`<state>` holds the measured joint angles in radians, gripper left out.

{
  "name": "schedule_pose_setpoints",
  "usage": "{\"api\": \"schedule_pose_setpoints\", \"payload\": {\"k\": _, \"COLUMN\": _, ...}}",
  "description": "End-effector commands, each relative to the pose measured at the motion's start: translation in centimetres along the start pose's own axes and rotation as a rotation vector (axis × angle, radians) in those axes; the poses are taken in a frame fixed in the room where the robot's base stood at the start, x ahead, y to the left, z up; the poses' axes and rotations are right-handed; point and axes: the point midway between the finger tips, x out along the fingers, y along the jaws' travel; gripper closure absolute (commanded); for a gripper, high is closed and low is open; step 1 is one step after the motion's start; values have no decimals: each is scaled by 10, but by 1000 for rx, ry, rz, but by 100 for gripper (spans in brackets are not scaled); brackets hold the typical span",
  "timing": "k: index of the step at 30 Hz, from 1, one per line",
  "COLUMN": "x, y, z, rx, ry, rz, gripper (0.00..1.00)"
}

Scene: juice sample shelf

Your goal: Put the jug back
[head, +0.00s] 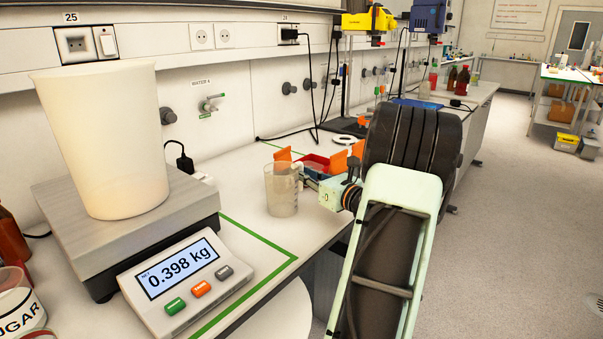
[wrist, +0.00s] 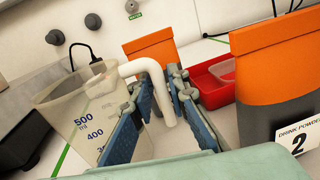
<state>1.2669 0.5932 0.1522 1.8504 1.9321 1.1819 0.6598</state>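The clear plastic measuring jug (head: 282,190) is upright over the white bench, to the right of the scale; I cannot tell if its base touches the bench. In the wrist view the jug (wrist: 82,112) is at the left, with graduation marks up to 500 ml and a white hooked handle (wrist: 148,68). My gripper (wrist: 160,92) has its blue-padded fingers on either side of this handle, fairly close together. Whether the pads press on the handle is unclear. In the head view my arm comes in from the lower right and hides most of the gripper.
A large whitish beaker (head: 103,140) stands on the scale (head: 72,217), whose display reads 0.398 kg. Orange-lidded containers (wrist: 278,85), one labelled "Drink powder 2", and a red tray (wrist: 207,82) are close to the gripper's right. A green line (head: 262,245) marks the bench.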

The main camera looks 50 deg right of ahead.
Motion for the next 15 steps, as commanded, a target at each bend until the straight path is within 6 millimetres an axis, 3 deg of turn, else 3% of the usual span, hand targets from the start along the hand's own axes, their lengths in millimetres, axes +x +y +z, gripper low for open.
{"api": "schedule_pose_setpoints", "payload": {"k": 13, "x": 0, "y": 0, "z": 6, "rx": -1, "ry": 0, "rz": 0, "gripper": 74}}
{"api": "schedule_pose_setpoints", "payload": {"k": 15, "x": -10, "y": -1, "z": 4, "rx": -1, "ry": 1, "rz": -2, "gripper": 74}}
